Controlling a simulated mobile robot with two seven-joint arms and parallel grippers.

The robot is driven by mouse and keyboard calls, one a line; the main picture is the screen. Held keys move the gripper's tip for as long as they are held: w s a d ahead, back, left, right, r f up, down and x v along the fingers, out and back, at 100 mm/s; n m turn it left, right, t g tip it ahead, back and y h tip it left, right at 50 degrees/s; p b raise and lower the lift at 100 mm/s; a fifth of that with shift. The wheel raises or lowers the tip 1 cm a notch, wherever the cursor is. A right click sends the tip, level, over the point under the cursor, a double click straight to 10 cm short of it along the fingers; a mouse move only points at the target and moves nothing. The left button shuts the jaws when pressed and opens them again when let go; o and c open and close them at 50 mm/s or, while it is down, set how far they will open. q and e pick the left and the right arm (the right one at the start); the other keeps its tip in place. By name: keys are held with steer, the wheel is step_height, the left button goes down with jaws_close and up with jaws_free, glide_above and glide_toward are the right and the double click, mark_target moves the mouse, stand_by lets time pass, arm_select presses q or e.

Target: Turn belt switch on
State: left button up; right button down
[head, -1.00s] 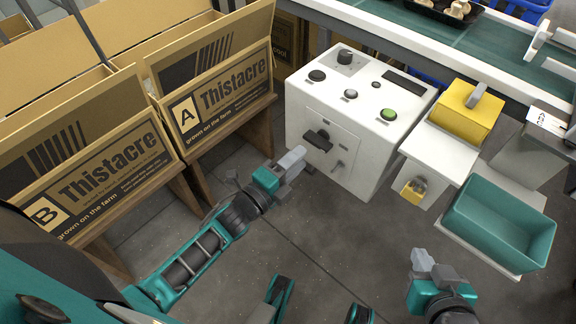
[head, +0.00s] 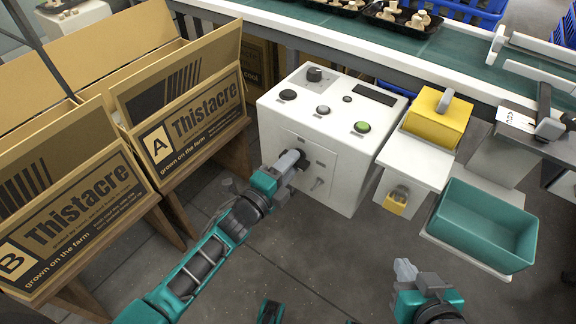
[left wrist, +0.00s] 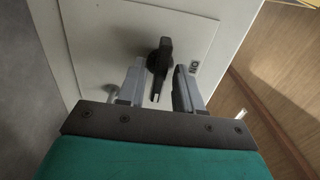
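The belt switch is a black turning handle (left wrist: 160,58) on the front panel of the white control box (head: 333,184). In the left wrist view it stands between the two grey fingers of my left gripper (left wrist: 160,88). The fingers are apart, with a gap on each side of the handle. An "ON" label (left wrist: 194,68) shows right of the handle. In the head view my left gripper (head: 292,162) is at the panel and hides most of the handle. My right gripper (head: 405,270) hangs over the floor, away from the box; its finger gap is unclear.
The box top carries several knobs and a green button (head: 362,127). Cardboard boxes on stands (head: 190,110) are at the left. A yellow container (head: 437,117) and a teal tray (head: 484,228) are at the right. A green conveyor (head: 440,45) runs behind.

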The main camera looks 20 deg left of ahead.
arm_select(q)
jaws_close()
steer(key=n+p, duration=0.2)
steer(key=n, duration=0.5)
steer(key=shift+n, duration=0.3)
